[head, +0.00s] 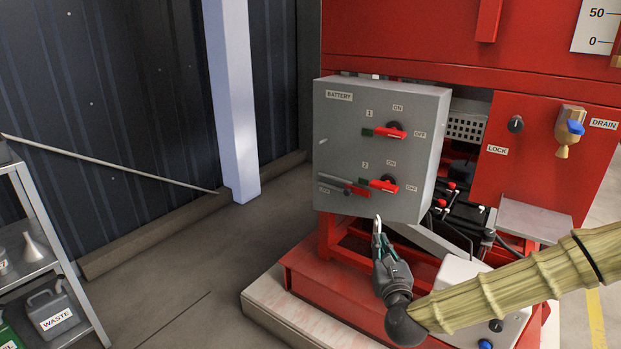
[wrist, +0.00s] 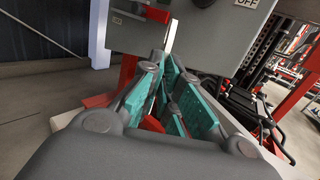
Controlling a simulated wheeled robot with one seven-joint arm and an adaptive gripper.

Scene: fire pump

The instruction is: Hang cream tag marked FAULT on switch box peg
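The grey switch box (head: 345,122) marked BATTERY is mounted on the red pump frame. A short pale peg-like stub (head: 323,141) shows at the left of its front face. My gripper (head: 378,233) points up just below the box's lower edge. Its teal-padded fingers (wrist: 165,72) are closed on a thin cream piece, seen nearly edge-on, which I take as the tag (wrist: 170,37). The tag also shows as a pale sliver at the fingertips in the head view (head: 378,222). Its lettering cannot be read, and it appears apart from the stub.
Black batteries and cables (head: 465,220) lie right of the box. The floor (head: 190,260) left of the box is clear.

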